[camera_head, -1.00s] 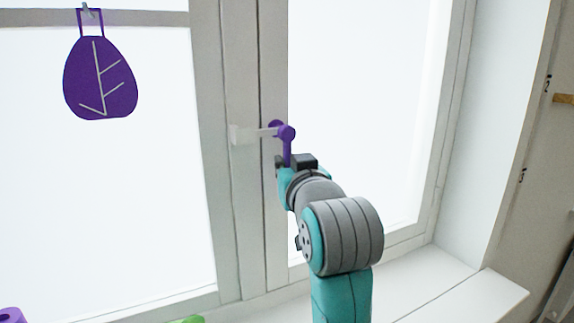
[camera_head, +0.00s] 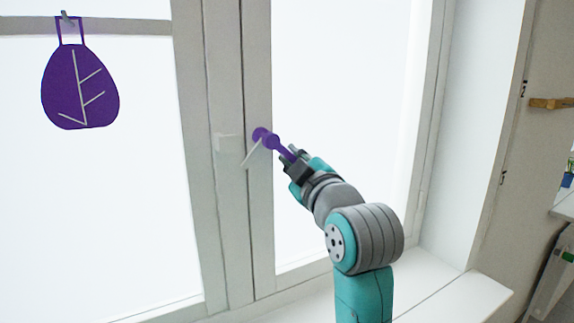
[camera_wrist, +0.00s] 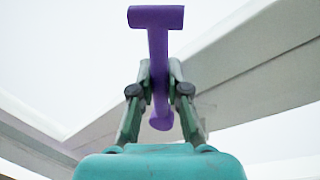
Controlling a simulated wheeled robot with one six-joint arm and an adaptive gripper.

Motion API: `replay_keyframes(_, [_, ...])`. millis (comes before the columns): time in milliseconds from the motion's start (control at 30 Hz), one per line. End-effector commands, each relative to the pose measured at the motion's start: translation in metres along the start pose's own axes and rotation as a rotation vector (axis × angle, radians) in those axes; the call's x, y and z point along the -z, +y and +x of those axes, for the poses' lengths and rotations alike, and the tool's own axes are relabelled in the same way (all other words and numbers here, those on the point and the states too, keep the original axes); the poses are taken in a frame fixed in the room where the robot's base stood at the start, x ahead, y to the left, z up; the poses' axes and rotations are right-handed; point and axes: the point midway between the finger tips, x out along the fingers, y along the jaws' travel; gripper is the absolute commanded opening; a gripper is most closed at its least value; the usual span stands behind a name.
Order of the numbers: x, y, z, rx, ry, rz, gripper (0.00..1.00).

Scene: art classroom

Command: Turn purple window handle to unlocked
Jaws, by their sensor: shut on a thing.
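The purple window handle (camera_head: 268,139) sits on the white window frame in the head view. Its arm slants down and to the right from the pivot. A pale latch bar (camera_head: 252,153) slants down and left from the pivot, apart from the white catch plate (camera_head: 229,147) on the left sash. My gripper (camera_head: 293,158) is shut on the lower end of the handle. In the wrist view the purple handle (camera_wrist: 158,60) stands between the two fingers (camera_wrist: 159,88).
A purple leaf-patterned hanging (camera_head: 80,88) hangs on the left pane. The white window sill (camera_head: 440,290) runs below my arm. The window's right reveal (camera_head: 470,130) stands right of the arm. A wooden peg (camera_head: 550,103) juts from the wall at the right.

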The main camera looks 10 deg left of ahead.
Motion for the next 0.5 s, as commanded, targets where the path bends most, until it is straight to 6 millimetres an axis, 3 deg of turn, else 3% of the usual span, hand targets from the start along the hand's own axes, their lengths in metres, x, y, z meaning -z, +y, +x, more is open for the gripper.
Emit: replay_keyframes(500, [0.006,0.026,0.005,0.0,0.091,-0.46,0.0])
